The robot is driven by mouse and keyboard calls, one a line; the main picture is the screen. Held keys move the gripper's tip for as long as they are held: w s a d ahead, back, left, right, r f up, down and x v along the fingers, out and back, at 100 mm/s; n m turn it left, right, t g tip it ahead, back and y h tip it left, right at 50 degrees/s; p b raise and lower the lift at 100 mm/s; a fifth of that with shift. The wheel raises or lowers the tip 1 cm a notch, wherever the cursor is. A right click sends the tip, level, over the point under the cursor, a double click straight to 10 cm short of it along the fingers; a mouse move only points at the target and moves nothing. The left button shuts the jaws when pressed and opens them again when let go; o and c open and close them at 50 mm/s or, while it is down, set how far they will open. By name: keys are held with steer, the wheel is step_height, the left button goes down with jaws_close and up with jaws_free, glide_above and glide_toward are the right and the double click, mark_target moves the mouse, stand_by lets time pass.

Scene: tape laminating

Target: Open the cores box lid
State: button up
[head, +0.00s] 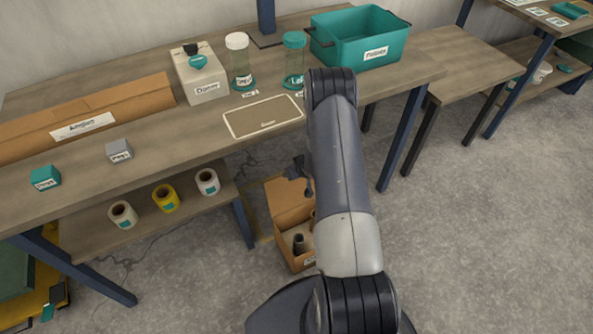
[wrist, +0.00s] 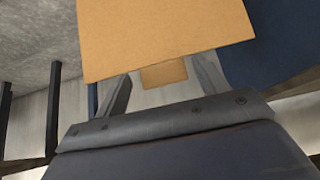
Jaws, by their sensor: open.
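The cores box (head: 298,262) is a brown cardboard box on the floor below the table edge. Its top is open in the head view, and dark-ended brown cores (head: 299,243) show inside. A cardboard panel, which looks like the raised lid (head: 280,196), stands up at the box's far side. My gripper (head: 299,176) is beside the upper part of this panel, partly hidden by my arm. In the wrist view a large cardboard panel (wrist: 165,40) fills the upper middle, and a small cardboard piece (wrist: 163,74) shows between my open fingers (wrist: 163,90). I cannot tell whether they touch.
The workbench (head: 180,135) stands just beyond the box, with a dark blue leg (head: 243,222) close to its left. A lower shelf (head: 150,222) holds several tape rolls. Bare concrete floor (head: 480,240) is free on the right.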

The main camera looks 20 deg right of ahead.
steer(key=shift+o, duration=0.6)
steer(key=shift+f, duration=0.1)
steer(key=shift+s, duration=0.1)
steer(key=p+v, duration=0.1)
steer(key=v, duration=0.9)
steer(key=shift+s+r+p, duration=0.2)
steer(key=shift+r+p, duration=0.15)
steer(key=shift+c, duration=0.4)
